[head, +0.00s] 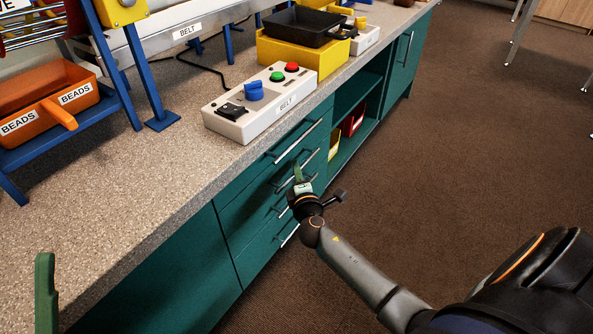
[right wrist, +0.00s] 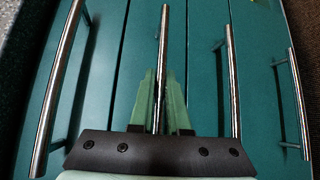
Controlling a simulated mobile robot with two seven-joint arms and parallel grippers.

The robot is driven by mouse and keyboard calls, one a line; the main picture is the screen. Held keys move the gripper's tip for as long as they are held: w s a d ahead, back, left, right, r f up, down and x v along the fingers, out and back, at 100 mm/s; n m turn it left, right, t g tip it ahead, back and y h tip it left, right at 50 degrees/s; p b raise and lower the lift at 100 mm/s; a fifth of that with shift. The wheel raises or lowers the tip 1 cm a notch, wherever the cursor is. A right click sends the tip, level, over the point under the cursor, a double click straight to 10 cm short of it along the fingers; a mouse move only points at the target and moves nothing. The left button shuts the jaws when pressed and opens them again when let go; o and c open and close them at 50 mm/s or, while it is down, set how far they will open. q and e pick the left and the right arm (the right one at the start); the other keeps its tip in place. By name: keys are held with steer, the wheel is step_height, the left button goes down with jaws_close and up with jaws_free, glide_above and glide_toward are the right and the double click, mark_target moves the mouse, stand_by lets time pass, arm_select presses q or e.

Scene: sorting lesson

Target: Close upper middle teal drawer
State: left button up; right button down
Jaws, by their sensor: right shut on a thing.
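The upper middle teal drawer (head: 248,208) is second from the top in a stack under the counter; its front also shows in the right wrist view (right wrist: 142,40). No clear gap shows around its front. My right gripper (head: 298,170) is at this drawer and is shut on its silver bar handle (right wrist: 164,35). The green fingers (right wrist: 160,85) lie on either side of the bar. The forearm hides part of the lower drawers. A green finger of my left gripper (head: 45,290) shows at the lower left over the counter; its opening cannot be judged.
The top drawer's handle (head: 297,142) is just above, and two lower handles (right wrist: 230,80) (right wrist: 298,100) are on the other side. The counter (head: 170,180) carries a control box (head: 250,115), an orange beads bin (head: 45,100) and a yellow crate (head: 285,57).

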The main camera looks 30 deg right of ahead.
steer(key=shift+w+r, duration=0.1)
steer(key=shift+w, duration=0.1)
steer(key=c, duration=0.9)
jaws_free()
arm_select(q)
steer(key=shift+s+a+r, duration=0.1)
arm_select(e)
steer(key=shift+s, duration=0.2)
